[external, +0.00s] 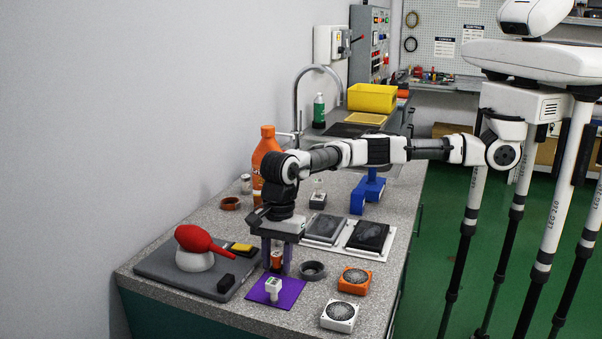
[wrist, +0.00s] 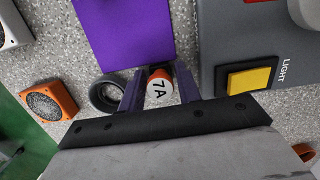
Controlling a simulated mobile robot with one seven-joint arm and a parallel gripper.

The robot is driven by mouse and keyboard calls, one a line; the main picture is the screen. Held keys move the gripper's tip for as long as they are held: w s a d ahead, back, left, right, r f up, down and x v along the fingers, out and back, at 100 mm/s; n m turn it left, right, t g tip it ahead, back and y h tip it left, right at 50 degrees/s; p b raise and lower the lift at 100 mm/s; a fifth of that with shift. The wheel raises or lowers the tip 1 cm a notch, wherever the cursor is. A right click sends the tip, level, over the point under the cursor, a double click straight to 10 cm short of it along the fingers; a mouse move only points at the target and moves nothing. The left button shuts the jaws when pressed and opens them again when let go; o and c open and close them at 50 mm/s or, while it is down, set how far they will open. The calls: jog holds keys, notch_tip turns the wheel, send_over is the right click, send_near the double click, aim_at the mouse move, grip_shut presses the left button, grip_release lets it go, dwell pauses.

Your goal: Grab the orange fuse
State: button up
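The orange fuse (external: 277,259) stands upright on the counter just behind the purple mat. In the wrist view its white end cap (wrist: 159,88) reads 7A, with an orange body beyond it. My gripper (external: 276,262) points straight down over it, with one purple finger on each side. In the wrist view the fuse sits between the fingers of my gripper (wrist: 160,88). The fingers look apart, with narrow gaps beside the fuse; I see no clear grip.
A white fuse-like piece (external: 273,287) stands on the purple mat (external: 291,292) in front. A dark ring (external: 313,270), an orange fan (external: 354,280) and a white fan (external: 339,316) lie to the right. A grey panel (external: 160,262) with a red lever (external: 197,239) and yellow button (wrist: 249,79) stands left.

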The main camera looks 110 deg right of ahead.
jog(key=c, duration=0.6)
jog(key=shift+r, duration=0.1)
jog(key=shift+c, duration=0.2)
